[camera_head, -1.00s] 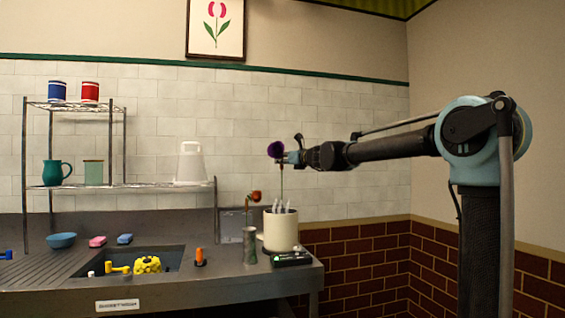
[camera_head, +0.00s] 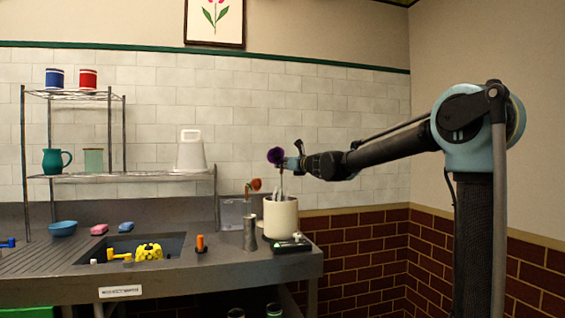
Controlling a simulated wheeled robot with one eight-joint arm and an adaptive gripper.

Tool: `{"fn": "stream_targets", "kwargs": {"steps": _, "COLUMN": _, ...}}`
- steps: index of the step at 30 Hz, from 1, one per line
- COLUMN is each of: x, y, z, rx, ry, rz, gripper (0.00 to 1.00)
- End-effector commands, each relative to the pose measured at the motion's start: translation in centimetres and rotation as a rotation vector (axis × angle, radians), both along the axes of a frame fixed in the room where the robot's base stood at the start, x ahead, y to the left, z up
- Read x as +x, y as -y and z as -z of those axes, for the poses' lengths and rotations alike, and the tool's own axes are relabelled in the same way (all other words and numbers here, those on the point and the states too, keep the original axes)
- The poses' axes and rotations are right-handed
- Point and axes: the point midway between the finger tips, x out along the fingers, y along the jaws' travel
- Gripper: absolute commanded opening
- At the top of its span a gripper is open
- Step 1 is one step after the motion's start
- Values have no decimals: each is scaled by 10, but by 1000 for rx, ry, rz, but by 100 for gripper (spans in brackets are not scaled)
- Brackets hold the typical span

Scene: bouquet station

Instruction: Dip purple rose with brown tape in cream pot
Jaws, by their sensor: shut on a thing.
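The purple rose (camera_head: 275,155) is upright. My gripper (camera_head: 284,163) is shut on the rose, just below its bloom, above the cream pot. The thin stem runs down toward the mouth of the cream pot (camera_head: 281,220), and its lower end is hidden by the pot or the white pieces standing in it. I cannot make out any brown tape on the stem. The cream pot stands at the right end of the counter, on or just behind a dark flat tray (camera_head: 293,246).
A grey vase (camera_head: 250,234) with an orange-red flower (camera_head: 256,184) stands just left of the pot. A sink (camera_head: 130,249) with a yellow object (camera_head: 148,251) is further left. A wire shelf (camera_head: 140,174) holds mugs and a white container (camera_head: 191,151). The space right of the counter is clear.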

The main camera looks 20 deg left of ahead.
Motion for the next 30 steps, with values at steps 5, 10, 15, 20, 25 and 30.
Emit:
{"fn": "stream_targets", "kwargs": {"steps": 5, "x": 0, "y": -1, "z": 13, "rx": 0, "ry": 0, "rz": -1, "gripper": 0}}
{"fn": "stream_targets", "kwargs": {"steps": 10, "x": 0, "y": -1, "z": 26, "rx": 0, "ry": 0, "rz": -1, "gripper": 0}}
{"fn": "stream_targets", "kwargs": {"steps": 15, "x": -1, "y": -1, "z": 38, "rx": 0, "ry": 0, "rz": -2, "gripper": 0}}
{"fn": "stream_targets", "kwargs": {"steps": 20, "x": -1, "y": -1, "z": 48, "rx": 0, "ry": 0, "rz": -2, "gripper": 0}}
{"fn": "stream_targets", "kwargs": {"steps": 25, "x": -1, "y": -1, "z": 55, "rx": 0, "ry": 0, "rz": -2, "gripper": 0}}
{"fn": "stream_targets", "kwargs": {"steps": 30, "x": -1, "y": -2, "z": 58, "rx": 0, "ry": 0, "rz": -2, "gripper": 0}}
